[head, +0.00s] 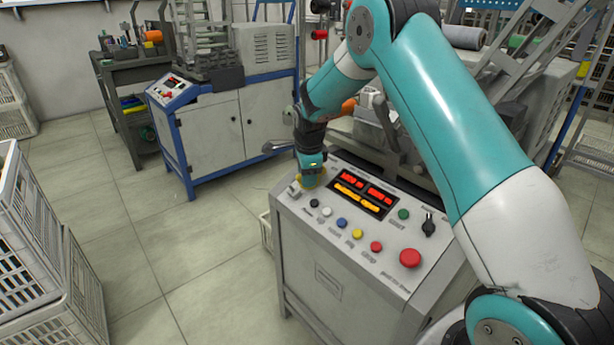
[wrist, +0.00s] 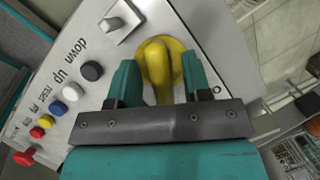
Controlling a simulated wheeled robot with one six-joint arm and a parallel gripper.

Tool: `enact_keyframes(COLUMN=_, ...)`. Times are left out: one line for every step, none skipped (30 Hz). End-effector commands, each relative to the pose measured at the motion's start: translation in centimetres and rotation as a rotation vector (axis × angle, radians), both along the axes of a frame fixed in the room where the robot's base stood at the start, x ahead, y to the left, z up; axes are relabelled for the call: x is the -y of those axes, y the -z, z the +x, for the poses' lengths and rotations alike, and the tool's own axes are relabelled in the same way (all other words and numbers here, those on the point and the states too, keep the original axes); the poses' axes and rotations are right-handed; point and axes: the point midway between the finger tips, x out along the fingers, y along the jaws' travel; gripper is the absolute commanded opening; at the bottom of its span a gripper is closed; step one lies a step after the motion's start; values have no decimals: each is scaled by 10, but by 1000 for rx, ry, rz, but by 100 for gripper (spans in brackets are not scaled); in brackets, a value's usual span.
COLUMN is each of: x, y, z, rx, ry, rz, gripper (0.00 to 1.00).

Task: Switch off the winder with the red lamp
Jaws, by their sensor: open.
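The near winder's control panel (head: 330,225) has lit red and amber displays (head: 363,194). A yellow rotary knob (wrist: 158,65) sits on a yellow round plate at the panel's far left corner; in the head view my gripper mostly hides it. My gripper (head: 312,168) is over that corner, pointing down. In the wrist view, the fingers of my gripper (wrist: 160,80) are open, one on each side of the knob. I cannot tell whether they touch it. A second winder (head: 212,130) stands behind to the left, with a small lit panel (head: 172,90). I cannot make out a red lamp for certain.
The near panel also carries a row of small coloured buttons (head: 342,224), a large red button (head: 410,258) and a black selector (head: 429,225). A grey toggle (wrist: 118,22) is close to the knob. White crates (head: 40,260) stand at left; the floor between is clear.

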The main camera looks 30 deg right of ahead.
Motion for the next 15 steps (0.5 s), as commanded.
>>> enact_keyframes(x=0, y=2, z=0, rx=0, ry=0, rz=0, gripper=45)
enact_keyframes(x=0, y=2, z=0, rx=0, ry=0, rz=0, gripper=45)
enact_keyframes(x=0, y=2, z=0, rx=0, ry=0, rz=0, gripper=45)
enact_keyframes(x=0, y=2, z=0, rx=0, ry=0, rz=0, gripper=45)
enact_keyframes(x=0, y=2, z=0, rx=0, ry=0, rz=0, gripper=45)
enact_keyframes(x=0, y=2, z=0, rx=0, ry=0, rz=0, gripper=45)
enact_keyframes(x=0, y=2, z=0, rx=0, ry=0, rz=0, gripper=45)
enact_keyframes(x=0, y=2, z=0, rx=0, ry=0, rz=0, gripper=45)
enact_keyframes(x=0, y=2, z=0, rx=0, ry=0, rz=0, gripper=42)
enact_keyframes(x=0, y=2, z=0, rx=0, ry=0, rz=0, gripper=36)
enact_keyframes(x=0, y=2, z=0, rx=0, ry=0, rz=0, gripper=29)
enact_keyframes(x=0, y=2, z=0, rx=0, ry=0, rz=0, gripper=19)
enact_keyframes(x=0, y=2, z=0, rx=0, ry=0, rz=0, gripper=12)
enact_keyframes(x=0, y=2, z=0, rx=0, ry=0, rz=0, gripper=6)
enact_keyframes(x=0, y=2, z=0, rx=0, ry=0, rz=0, gripper=0)
